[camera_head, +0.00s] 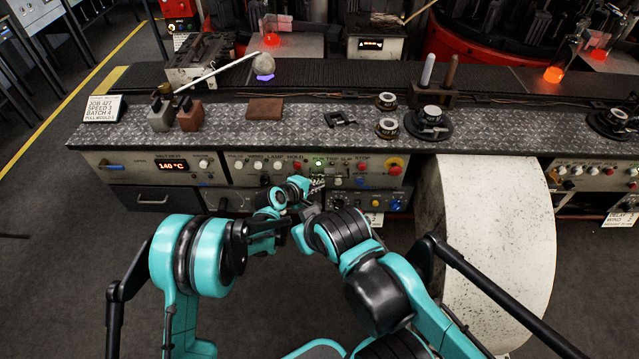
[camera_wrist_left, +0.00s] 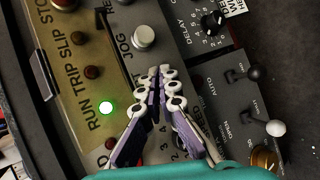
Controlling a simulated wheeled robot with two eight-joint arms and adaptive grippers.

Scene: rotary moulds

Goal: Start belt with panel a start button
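Panel A (camera_head: 285,170) is the beige panel on the front of the bench, with lamps, knobs and buttons. No start label is readable; my left gripper covers part of the panel. A lit green lamp (camera_wrist_left: 106,107) sits by the word RUN, and it also shows in the head view (camera_head: 319,163). A pale round button (camera_wrist_left: 144,37) sits by the word JOG. My left gripper (camera_head: 318,183) is in front of the panel; in the left wrist view its fingertips (camera_wrist_left: 160,72) meet with nothing visible between them. Contact with the panel cannot be told. My right gripper does not show clearly.
A red button on a yellow base (camera_head: 395,167) is at the panel's right. A grey lower panel (camera_head: 367,203) carries knobs and toggles. A large pale drum (camera_head: 490,240) stands to the right. Tools lie on the metal bench top (camera_head: 230,123).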

